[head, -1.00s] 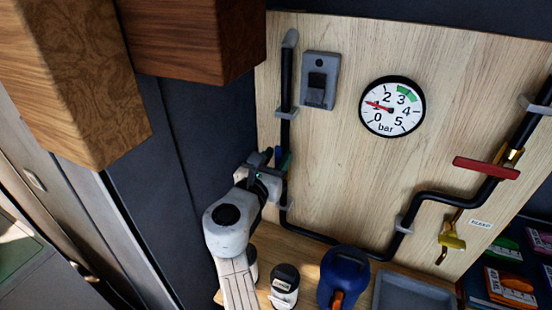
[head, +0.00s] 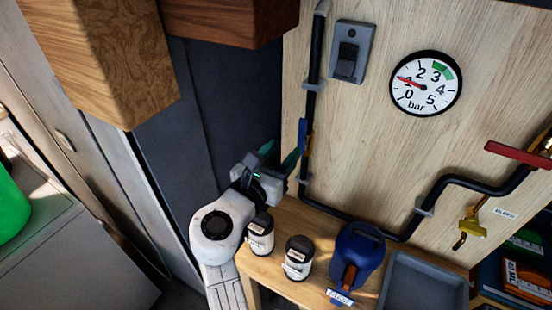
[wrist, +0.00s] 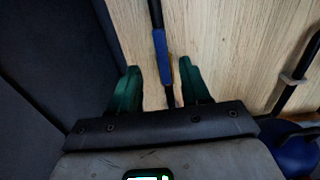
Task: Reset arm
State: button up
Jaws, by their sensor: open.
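My gripper (head: 279,154) is open and empty, its two dark green fingers apart. It is just left of the black pipe on the wooden panel. In the wrist view my gripper (wrist: 159,70) points at the panel. A blue valve handle (head: 302,136) lies upright along the pipe, with a brass part beside it. In the wrist view the blue handle (wrist: 161,48) appears between and beyond the fingertips, and I see no finger closed on it.
A pressure gauge (head: 426,83) reads about 1 bar. A grey switch (head: 351,52), red handle (head: 518,153) and yellow valve (head: 469,226) are on the panel. Two jars (head: 298,258), a blue jug (head: 357,255) and a grey tray (head: 424,284) stand below. A wooden cabinet (head: 100,60) overhangs at upper left.

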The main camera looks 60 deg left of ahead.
jog(key=shift+v, duration=1)
